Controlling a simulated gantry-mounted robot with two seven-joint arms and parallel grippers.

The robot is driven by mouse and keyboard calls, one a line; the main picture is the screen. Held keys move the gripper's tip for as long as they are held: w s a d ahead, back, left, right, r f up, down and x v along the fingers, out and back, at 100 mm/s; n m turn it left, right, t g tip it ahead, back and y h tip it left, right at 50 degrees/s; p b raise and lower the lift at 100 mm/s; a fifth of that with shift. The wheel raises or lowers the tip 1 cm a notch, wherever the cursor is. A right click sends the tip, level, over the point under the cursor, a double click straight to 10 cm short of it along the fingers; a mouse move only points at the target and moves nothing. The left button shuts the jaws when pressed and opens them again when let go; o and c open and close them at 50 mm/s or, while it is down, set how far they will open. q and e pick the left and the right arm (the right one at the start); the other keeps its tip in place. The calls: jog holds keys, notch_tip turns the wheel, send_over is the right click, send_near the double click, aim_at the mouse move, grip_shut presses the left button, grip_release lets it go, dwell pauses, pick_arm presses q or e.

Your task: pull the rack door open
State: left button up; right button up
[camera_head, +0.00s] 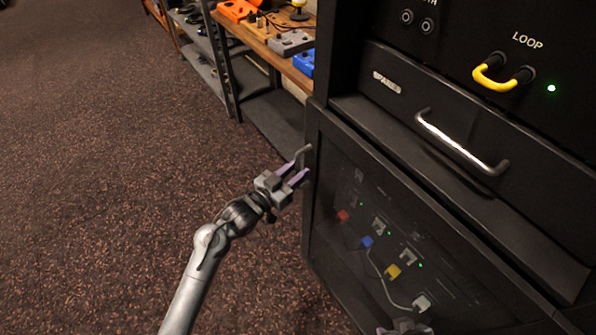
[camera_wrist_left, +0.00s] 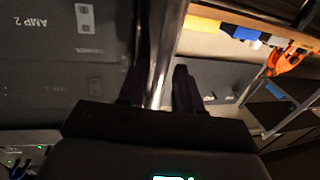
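The rack door (camera_head: 350,235) is a dark, see-through panel on the lower front of the black rack, and it looks shut. Its grey bar handle (camera_head: 304,153) is at the door's left edge. My left gripper (camera_head: 299,171) is at this handle with its fingers apart. In the left wrist view the metal bar (camera_wrist_left: 162,55) runs between the two dark fingers (camera_wrist_left: 159,90). Contact with the bar cannot be made out. A small grey part (camera_head: 406,327) at the bottom edge of the head view may be my right gripper; its fingers cannot be read.
Above the door is a drawer (camera_head: 440,125) with a silver handle (camera_head: 460,142). A yellow loop cable (camera_head: 492,82) is higher up. A wooden shelf (camera_head: 268,48) with coloured boxes stands behind the rack. The carpet (camera_head: 110,170) to the left is clear.

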pick_arm(q)
jog(key=shift+w+d, duration=0.4)
grip_shut()
